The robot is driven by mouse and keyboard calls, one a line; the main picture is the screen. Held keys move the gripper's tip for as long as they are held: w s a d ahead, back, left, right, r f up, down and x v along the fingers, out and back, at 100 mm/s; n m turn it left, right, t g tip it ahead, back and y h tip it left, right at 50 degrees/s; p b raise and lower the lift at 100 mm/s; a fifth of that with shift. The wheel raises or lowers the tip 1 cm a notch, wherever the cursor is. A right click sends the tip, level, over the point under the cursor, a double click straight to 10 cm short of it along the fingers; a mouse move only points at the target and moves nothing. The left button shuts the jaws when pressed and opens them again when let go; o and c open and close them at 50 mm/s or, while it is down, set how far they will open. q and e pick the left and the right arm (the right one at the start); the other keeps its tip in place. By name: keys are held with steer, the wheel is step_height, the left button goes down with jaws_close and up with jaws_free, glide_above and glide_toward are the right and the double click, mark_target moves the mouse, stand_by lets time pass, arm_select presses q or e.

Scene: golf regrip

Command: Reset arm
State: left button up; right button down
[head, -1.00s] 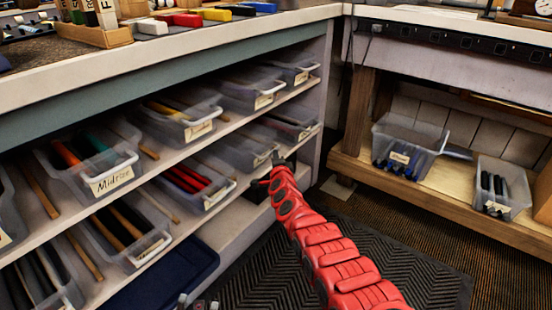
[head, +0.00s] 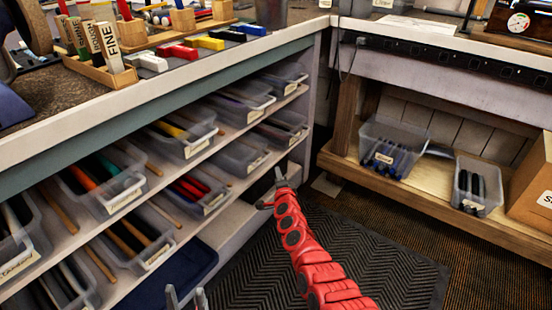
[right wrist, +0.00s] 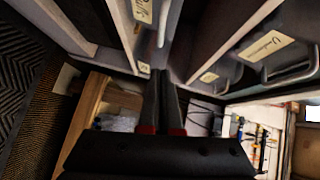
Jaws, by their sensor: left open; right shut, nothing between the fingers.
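My right gripper (head: 279,180), on the red arm, is held in the air in front of the open end of the shelf unit (head: 307,130). In the right wrist view its dark fingers (right wrist: 162,92) are together with nothing between them, pointing toward the shelf edges and labelled bins. My left gripper (head: 184,296) shows only its two grey fingertips at the bottom edge of the head view. They are apart and empty, in front of the dark blue bin (head: 165,280). The rest of the left arm is out of view.
Several clear labelled bins of grips, such as one with red grips (head: 208,187), fill the shelves at left. A workbench (head: 120,75) tops them. A low wooden shelf (head: 420,185) at right holds two bins and a cardboard box (head: 530,188). The floor mat (head: 345,250) is clear.

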steer(key=shift+s+d+r+p, duration=0.2)
steer(key=shift+s+p, duration=0.65)
steer(key=shift+s, duration=0.3)
steer(key=shift+s+d+r+p, duration=0.1)
steer(key=shift+s+d+p, duration=0.1)
steer(key=shift+s+p, duration=0.8)
